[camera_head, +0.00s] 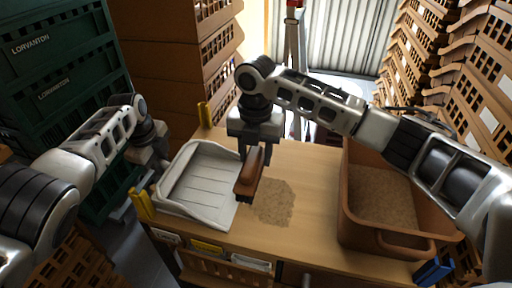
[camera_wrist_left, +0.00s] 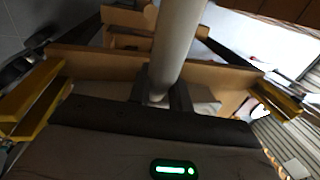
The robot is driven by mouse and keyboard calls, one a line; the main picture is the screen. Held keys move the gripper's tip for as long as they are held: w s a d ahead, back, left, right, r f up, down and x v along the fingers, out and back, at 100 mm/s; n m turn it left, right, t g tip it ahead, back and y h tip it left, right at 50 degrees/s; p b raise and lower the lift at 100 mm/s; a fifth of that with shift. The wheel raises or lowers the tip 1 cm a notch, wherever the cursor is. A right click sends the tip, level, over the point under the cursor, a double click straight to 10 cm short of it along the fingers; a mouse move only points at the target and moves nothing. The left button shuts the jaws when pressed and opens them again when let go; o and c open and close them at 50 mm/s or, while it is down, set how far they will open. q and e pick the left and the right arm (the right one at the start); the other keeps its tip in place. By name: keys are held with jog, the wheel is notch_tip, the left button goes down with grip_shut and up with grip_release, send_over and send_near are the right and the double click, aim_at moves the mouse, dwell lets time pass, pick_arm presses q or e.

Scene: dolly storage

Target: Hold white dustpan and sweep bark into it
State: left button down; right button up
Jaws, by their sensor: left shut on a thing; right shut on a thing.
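The white dustpan (camera_head: 200,185) lies on the left part of the wooden table, its open side facing right. My left gripper (camera_head: 160,158) is shut on it at its back left edge. In the left wrist view a pale round handle (camera_wrist_left: 180,40) runs up from between the fingers. My right gripper (camera_head: 250,150) is shut on a brown brush (camera_head: 247,185) above the table, between the dustpan and the bark. The bark (camera_head: 273,202) lies in a flat patch just right of the brush. I cannot tell whether the bristles touch the table.
A brown crate (camera_head: 358,235) holding more brown bark stands on the right of the table (camera_head: 312,175). Green crates (camera_head: 60,80) are stacked at the left. Brown crates are stacked at the back (camera_head: 165,65) and right (camera_head: 470,75). Bare tabletop lies between patch and crate.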

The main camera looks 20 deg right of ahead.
jog(key=f, duration=0.5)
jog(key=shift+s+d+f, duration=0.2)
jog(key=shift+d, duration=0.15)
jog(key=s+d, duration=0.2)
jog(key=d, duration=0.1)
jog(key=s+d, duration=0.2)
jog(key=d, duration=0.1)
jog(key=s+d, duration=0.2)
jog(key=d, duration=0.1)
jog(key=shift+s+r, duration=0.1)
jog(key=shift+s, duration=0.2)
jog(key=shift+f, duration=0.6)
dwell(0.7)
jog(key=shift+a, duration=0.1)
jog(key=shift+w+a, duration=0.6)
jog(key=shift+a, duration=0.2)
jog(key=shift+w+a, duration=0.55)
jog(key=shift+a, duration=0.2)
jog(key=shift+w+a, duration=0.6)
jog(key=shift+a, duration=0.25)
jog(key=shift+w+a, duration=0.6)
jog(key=shift+a, duration=0.2)
